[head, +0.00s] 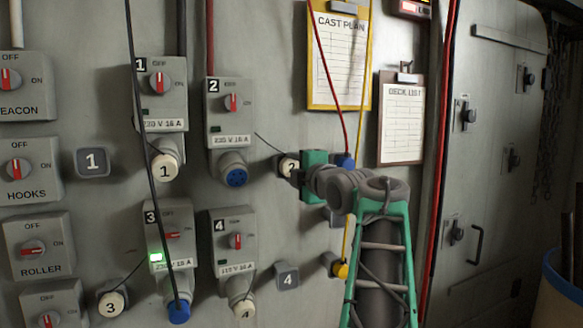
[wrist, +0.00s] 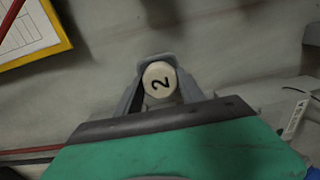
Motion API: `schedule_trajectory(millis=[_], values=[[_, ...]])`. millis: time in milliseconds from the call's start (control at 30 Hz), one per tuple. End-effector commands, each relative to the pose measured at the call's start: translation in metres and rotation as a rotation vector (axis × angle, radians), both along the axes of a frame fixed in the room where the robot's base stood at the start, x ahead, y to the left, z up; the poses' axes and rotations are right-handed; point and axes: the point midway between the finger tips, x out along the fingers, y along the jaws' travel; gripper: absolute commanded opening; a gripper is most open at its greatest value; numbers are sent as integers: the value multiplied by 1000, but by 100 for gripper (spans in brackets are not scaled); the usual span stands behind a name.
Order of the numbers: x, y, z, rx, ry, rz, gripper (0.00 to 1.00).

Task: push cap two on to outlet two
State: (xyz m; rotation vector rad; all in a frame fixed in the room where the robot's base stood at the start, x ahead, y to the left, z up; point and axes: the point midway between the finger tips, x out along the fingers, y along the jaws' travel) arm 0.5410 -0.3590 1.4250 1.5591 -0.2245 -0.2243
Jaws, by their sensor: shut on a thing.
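Cap two (head: 289,166) is a round cream cap with a black 2, on a thin dark cord. My gripper (head: 297,168) is shut on it, to the right of outlet two. The wrist view shows the cap (wrist: 159,80) between the fingers of my gripper (wrist: 160,90), its number turned sideways. A dark grey shape shows behind the cap in the head view; I cannot tell whether the cap still touches it. Outlet two (head: 235,175) is a bare blue round socket facing out, under the grey switch box (head: 230,110) marked 2.
Cap one (head: 165,166) covers outlet one, and cap four (head: 242,304) sits under box four. Cap three (head: 111,304) is at lower left. A blue plug (head: 179,311) is under box three. Cables hang nearby. The wall between outlet two and the cap is clear except for the cord.

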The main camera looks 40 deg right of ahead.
Motion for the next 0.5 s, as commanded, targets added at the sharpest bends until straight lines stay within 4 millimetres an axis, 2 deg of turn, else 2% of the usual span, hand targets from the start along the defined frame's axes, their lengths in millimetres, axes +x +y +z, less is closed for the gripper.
schedule_trajectory(millis=[500], values=[[-16, 4, -1, 1, 0, 0, 0]])
